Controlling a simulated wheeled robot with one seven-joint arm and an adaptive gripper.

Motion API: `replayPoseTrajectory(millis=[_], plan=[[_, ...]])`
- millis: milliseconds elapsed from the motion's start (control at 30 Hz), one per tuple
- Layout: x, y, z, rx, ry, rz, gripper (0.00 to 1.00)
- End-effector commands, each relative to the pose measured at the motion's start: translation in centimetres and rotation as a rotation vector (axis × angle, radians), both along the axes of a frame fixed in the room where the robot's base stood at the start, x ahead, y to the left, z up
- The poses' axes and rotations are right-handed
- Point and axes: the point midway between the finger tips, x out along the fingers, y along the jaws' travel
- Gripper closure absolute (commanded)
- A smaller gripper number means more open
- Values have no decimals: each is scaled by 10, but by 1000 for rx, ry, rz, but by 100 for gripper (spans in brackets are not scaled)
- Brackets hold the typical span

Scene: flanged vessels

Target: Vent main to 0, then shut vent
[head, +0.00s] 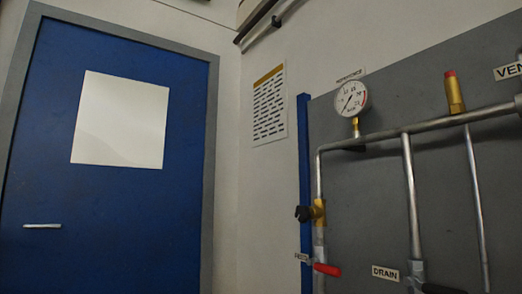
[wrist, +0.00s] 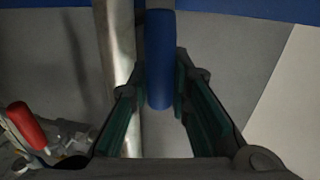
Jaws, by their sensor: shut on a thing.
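In the wrist view my gripper (wrist: 163,88) has its two green-padded fingers on either side of a blue lever handle (wrist: 159,50), shut on it. The handle runs up out of the fingers beside a metal pipe (wrist: 116,45); its valve body is hidden. The head view does not show my gripper. There, a round white gauge (head: 350,97) sits on the upper pipe; its needle reading is too small to tell, and so is the label above it. Part of the VENT label (head: 509,71) shows at the right edge.
A grey panel (head: 380,190) carries pipes, a red-capped brass fitting (head: 454,93), a brass valve (head: 318,211), a red lever (head: 327,269) and a DRAIN label (head: 385,273). A red handle (wrist: 27,126) is left of my gripper. A blue door (head: 110,205) stands left.

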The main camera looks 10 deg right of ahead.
Motion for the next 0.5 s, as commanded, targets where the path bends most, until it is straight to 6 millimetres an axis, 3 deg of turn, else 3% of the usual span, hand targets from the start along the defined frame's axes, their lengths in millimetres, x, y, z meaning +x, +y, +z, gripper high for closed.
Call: replayPoseTrajectory(millis=[500], plan=[[0,-1,-7,25,-45,-1,100]])
